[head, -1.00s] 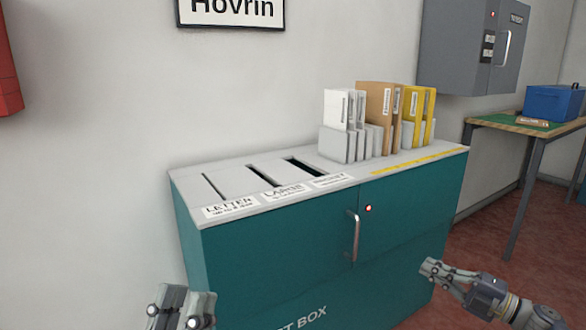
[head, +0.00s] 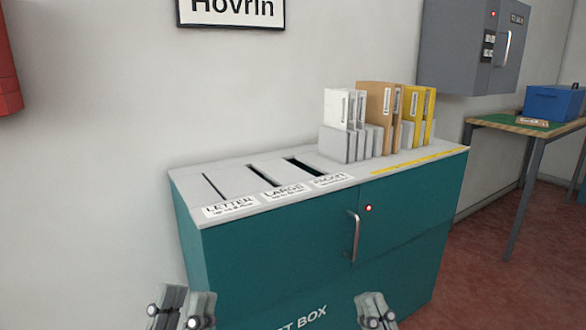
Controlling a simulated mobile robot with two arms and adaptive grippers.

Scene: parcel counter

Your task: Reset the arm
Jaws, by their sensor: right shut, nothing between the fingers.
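My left gripper (head: 182,305) is at the bottom edge of the head view, left of centre, in front of the teal cabinet's lower left side. Only its end shows, its fingers are cut off or unclear, and I cannot tell its opening. My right gripper (head: 376,310) is at the bottom edge, right of centre, in front of the cabinet's lower front. It is shut and holds nothing. Both grippers are apart from the cabinet top and the mail on it.
The teal post box cabinet (head: 400,220) has slots marked letter, large and packet. A rack (head: 333,145) on it holds white, brown and yellow envelopes. A door handle (head: 354,236) sticks out in front. A table (head: 500,122) with a blue box (head: 553,103) stands at right.

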